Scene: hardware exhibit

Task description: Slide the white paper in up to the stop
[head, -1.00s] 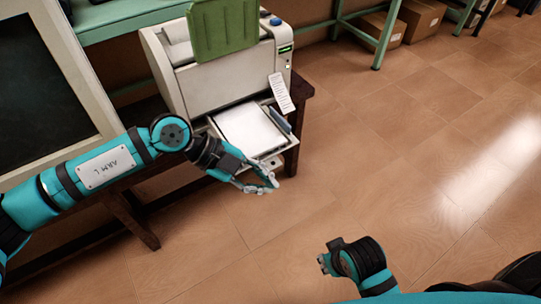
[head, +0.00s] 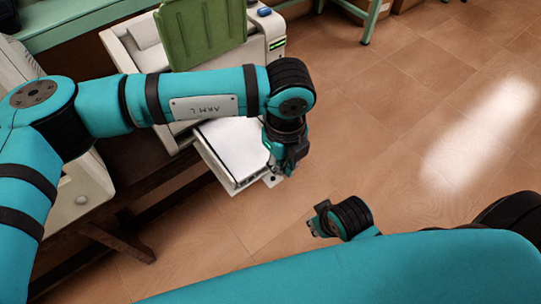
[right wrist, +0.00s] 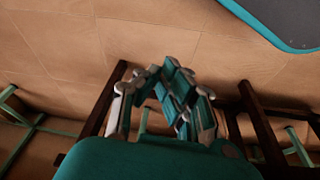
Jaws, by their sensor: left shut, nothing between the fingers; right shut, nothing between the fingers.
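The white paper (head: 234,140) lies in the pulled-out tray (head: 212,163) at the front of the printer (head: 271,30). My left forearm hides the paper's far end and the printer's front, so the stop is not visible. My left gripper (head: 279,172) points down at the tray's right front side, beside the paper's right edge. It is shut and empty; I cannot tell whether it touches the paper or tray. My right gripper (head: 316,226) is away from the tray, over the floor at lower middle. The right wrist view shows its fingers (right wrist: 172,68) together, with nothing between them.
A green panel (head: 203,32) stands up from the printer's top. A beige monitor (head: 84,196) stands left, partly behind my left arm. Dark table legs (right wrist: 105,98) show in the right wrist view. The floor (head: 420,110) to the right is clear.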

